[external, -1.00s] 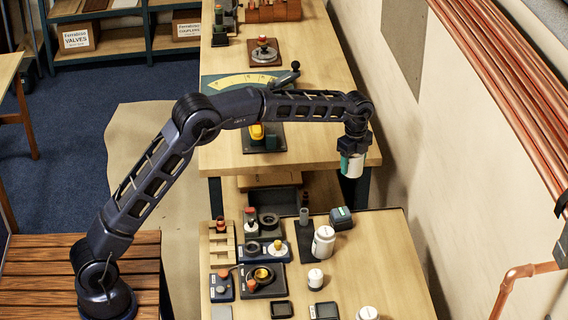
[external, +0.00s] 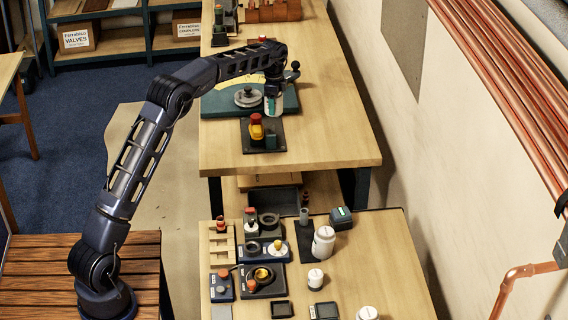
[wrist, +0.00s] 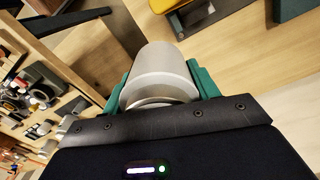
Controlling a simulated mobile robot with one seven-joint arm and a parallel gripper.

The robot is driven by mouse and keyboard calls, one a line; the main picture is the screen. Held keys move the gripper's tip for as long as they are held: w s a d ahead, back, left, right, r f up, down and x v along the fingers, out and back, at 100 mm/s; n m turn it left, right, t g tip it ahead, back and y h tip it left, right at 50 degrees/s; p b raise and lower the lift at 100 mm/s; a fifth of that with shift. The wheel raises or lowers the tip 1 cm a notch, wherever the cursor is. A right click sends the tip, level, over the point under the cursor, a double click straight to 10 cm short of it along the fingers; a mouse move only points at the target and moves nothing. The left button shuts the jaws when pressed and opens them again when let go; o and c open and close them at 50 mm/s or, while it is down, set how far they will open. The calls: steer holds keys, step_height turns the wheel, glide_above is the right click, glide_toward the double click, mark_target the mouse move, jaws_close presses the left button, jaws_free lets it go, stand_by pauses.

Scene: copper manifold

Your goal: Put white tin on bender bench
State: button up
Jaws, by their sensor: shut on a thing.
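The white tin (external: 276,107) is gripped at my wrist, over or in front of the right part of the bender's green base in the external view. I cannot tell how high it is above the bench. My gripper (external: 273,96) is shut on it. In the wrist view the tin (wrist: 160,72) sits between the teal fingers of my gripper (wrist: 160,88). The bender bench (external: 330,130) is the far wooden bench. The bender's green base (external: 220,104) carries a yellow scale and a round grey part (external: 248,97), and my arm hides some of it.
A dark mat with a red and yellow item (external: 256,129) lies just in front of the bender. The bench's right side is clear. The near table (external: 385,260) holds a large white jar (external: 323,242), a small white jar (external: 316,279), trays and fittings.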

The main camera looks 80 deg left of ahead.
steer(key=s+a+n, duration=0.4)
steer(key=s+a, duration=1.2)
steer(key=s, duration=0.4)
steer(key=shift+n, duration=0.3)
step_height(320, 180, down, 20)
steer(key=shift+s+d+f, duration=0.15)
steer(key=shift+f, duration=0.1)
steer(key=shift+f, duration=0.2)
steer(key=o, duration=1.2)
steer(key=shift+c, duration=0.2)
steer(key=shift+r, duration=0.1)
step_height(320, 180, up, 12)
steer(key=shift+r, duration=0.1)
